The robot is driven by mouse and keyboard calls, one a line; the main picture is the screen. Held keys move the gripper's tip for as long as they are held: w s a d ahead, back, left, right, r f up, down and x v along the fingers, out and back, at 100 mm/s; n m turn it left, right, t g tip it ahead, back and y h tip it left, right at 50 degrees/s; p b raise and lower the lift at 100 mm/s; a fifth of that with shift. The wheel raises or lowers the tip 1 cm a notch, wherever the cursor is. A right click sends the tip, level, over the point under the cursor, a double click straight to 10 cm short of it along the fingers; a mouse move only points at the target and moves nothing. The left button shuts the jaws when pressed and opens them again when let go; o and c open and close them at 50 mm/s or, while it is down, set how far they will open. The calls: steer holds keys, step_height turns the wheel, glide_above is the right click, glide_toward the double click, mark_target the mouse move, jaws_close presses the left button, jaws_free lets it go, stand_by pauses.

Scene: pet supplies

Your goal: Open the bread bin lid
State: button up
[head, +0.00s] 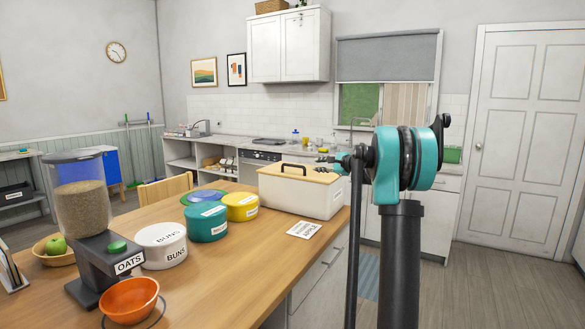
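The bread bin (300,199) is a cream box on the far right part of the wooden counter. Its light wooden lid (312,175) lies flat on top and looks closed. A dark bar handle (293,165) stands up on the lid. My arm, teal and black, rises at the right of the view. My gripper (327,160) seems to be the small dark part reaching left from the arm, near the lid's back right in the picture. It is too small to tell whether its fingers are open, or whether it is above or behind the bin.
Yellow (241,207), teal (206,224) and white (161,246) tins stand left of the bin. An oats dispenser (80,200) and orange bowl (130,299) are at the near left. A card (304,230) lies before the bin. Floor is free at right.

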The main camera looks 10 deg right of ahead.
mark_target(297, 166)
steer(key=x, duration=1.6)
steer(key=shift+w+a+f, duration=0.2)
steer(key=shift+w+a, duration=0.05)
jaws_close()
